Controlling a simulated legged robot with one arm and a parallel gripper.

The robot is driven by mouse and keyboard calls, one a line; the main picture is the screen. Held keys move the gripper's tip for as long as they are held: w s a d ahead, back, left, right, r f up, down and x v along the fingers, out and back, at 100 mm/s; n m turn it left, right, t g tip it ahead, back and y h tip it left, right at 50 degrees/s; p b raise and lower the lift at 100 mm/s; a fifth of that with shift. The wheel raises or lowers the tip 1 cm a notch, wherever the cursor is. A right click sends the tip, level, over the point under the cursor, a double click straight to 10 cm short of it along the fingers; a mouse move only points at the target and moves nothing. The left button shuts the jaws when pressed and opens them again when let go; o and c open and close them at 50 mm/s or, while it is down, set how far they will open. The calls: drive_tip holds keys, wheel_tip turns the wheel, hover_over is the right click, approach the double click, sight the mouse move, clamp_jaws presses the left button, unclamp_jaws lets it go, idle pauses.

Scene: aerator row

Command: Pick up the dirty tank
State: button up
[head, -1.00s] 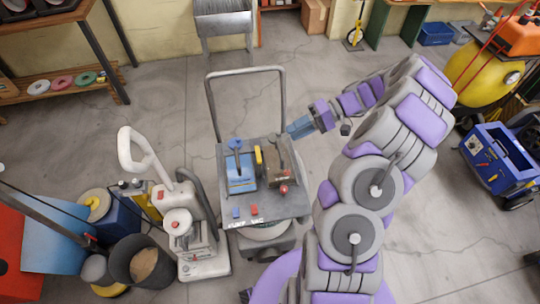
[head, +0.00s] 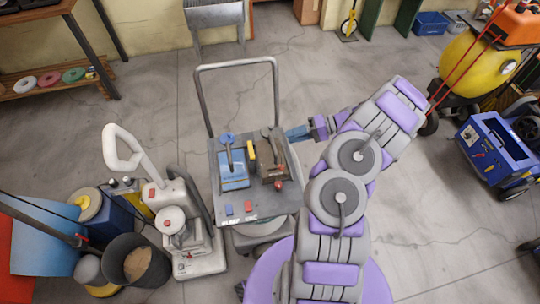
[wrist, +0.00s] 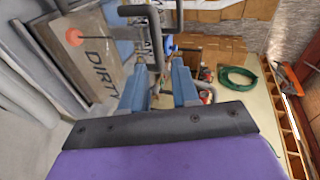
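The dirty tank (head: 271,172) is a brown-grey box with a dark handle on top and a red knob. It sits in the right half of the machine's grey deck (head: 262,208). In the wrist view its panel (wrist: 92,58), lettered DIRTY, fills the upper left and looks tilted. My gripper (head: 288,134) is just right of and behind the tank's top in the head view. In the wrist view its two blue fingers (wrist: 160,88) are apart, with dark handle bars (wrist: 157,40) beyond them. I cannot tell whether the fingers touch the handle.
A blue tank (head: 232,172) sits left of the dirty tank, with a yellow piece between them. The machine's tall push bar (head: 235,64) rises behind. A white upright machine (head: 172,220) stands close on the left. Open floor lies to the right, before a blue cart (head: 495,152).

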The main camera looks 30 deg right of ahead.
sight(268, 151)
drive_tip(key=x, duration=0.4)
drive_tip(key=shift+d+f+b, duration=0.1)
drive_tip(key=shift+f+b, duration=0.1)
drive_tip(key=shift+b, duration=0.2)
drive_tip(key=shift+b+x, duration=0.85)
drive_tip(key=shift+x, duration=2.35)
drive_tip(key=shift+s, duration=0.15)
drive_tip(key=shift+c, duration=0.4)
drive_tip(key=c, duration=0.5)
clamp_jaws()
drive_tip(key=shift+s+f, duration=0.1)
drive_tip(key=shift+f, duration=0.1)
